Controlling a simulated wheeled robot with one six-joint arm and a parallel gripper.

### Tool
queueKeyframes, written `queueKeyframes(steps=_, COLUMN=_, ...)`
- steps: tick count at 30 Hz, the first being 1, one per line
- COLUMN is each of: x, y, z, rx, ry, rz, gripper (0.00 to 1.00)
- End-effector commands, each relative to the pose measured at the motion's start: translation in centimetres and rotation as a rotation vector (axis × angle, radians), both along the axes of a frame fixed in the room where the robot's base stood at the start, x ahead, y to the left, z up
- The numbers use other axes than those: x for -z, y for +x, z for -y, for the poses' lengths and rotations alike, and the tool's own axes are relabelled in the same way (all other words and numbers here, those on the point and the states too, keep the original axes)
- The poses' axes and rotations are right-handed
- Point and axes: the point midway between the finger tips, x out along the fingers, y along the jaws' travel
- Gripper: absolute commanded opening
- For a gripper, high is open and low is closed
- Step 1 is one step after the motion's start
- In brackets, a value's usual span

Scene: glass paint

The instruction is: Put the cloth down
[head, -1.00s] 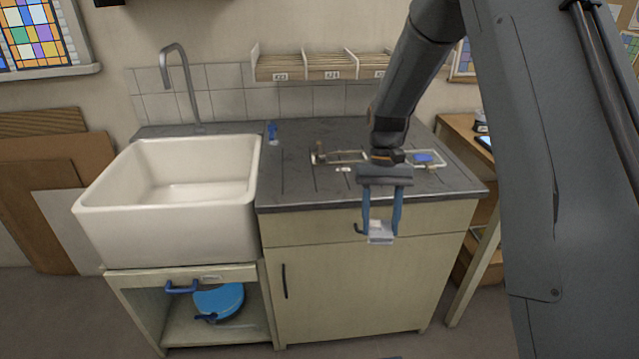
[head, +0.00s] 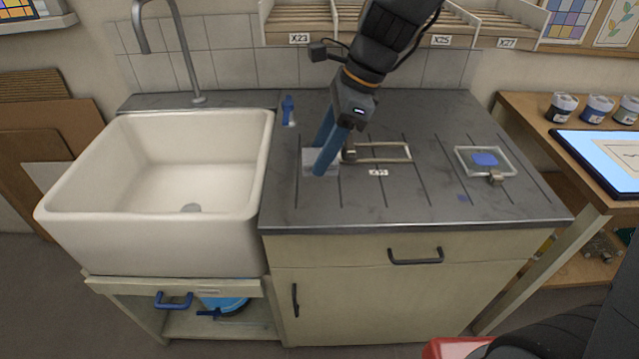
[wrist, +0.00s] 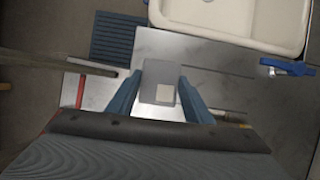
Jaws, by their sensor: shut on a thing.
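The cloth (head: 308,168) is a small pale grey-white piece at the left part of the dark worktop (head: 430,200), just right of the sink. My gripper (head: 321,165) points down and is shut on it, with the blue fingers hiding its middle. In the wrist view the cloth (wrist: 158,80) shows as a grey square with a whiter patch between the two fingers. It is at or just above the worktop; I cannot tell whether it touches.
The white sink (head: 60,205) is to the left. A small blue item (head: 288,110) stands behind the cloth. A slim frame (head: 385,161) lies right of my gripper. A clear panel with blue paint (head: 463,156) lies further right. Bare worktop lies in front.

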Motion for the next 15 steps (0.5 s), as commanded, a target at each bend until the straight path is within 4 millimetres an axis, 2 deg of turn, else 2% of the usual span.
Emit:
queueKeyframes(steps=2, x=0.2, y=-0.3, z=-0.2, rx=0.020, ry=0.000, rz=-0.003, gripper=0.22)
queueKeyframes(steps=9, x=4.2, y=-0.3, z=-0.1, rx=0.032, ry=-0.001, rz=-0.006, gripper=0.22)
queueKeyframes(steps=15, x=6.2, y=-0.2, z=-0.2, rx=0.030, ry=0.000, rz=-0.003, gripper=0.22)
